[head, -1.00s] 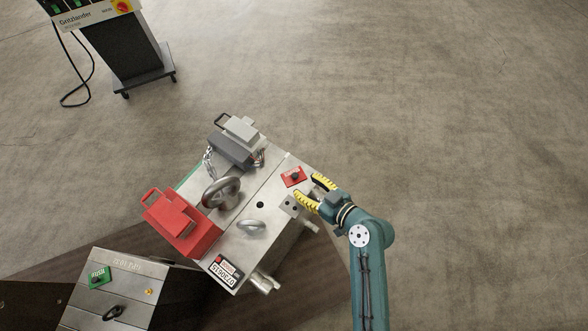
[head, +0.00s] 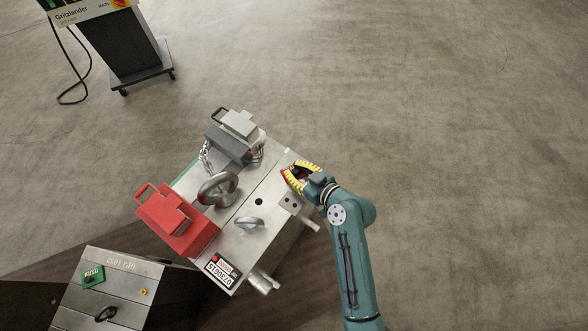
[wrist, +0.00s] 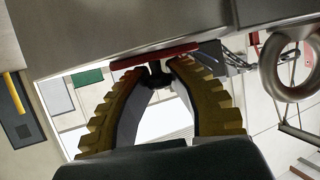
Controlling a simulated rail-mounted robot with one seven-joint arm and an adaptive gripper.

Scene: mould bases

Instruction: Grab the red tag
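The red tag (head: 284,174) is a small red plate with a black knob, on the top face of the large steel mould base (head: 268,187). In the head view my gripper (head: 289,169) covers most of it. In the wrist view the tag's red plate (wrist: 155,54) shows edge-on against the steel, with the black knob (wrist: 159,75) below it. My gripper's yellow ribbed fingers (wrist: 158,72) bend inward, their tips on either side of the knob and appearing to press on it. The tag still lies against the steel face.
A red block with a handle (head: 177,220), a grey block with chain (head: 230,144) and steel eye rings (head: 217,190) stand on the mould base. A smaller mould base with a green tag (head: 93,276) is at lower left. A control cabinet (head: 120,45) stands upper left. Floor at right is clear.

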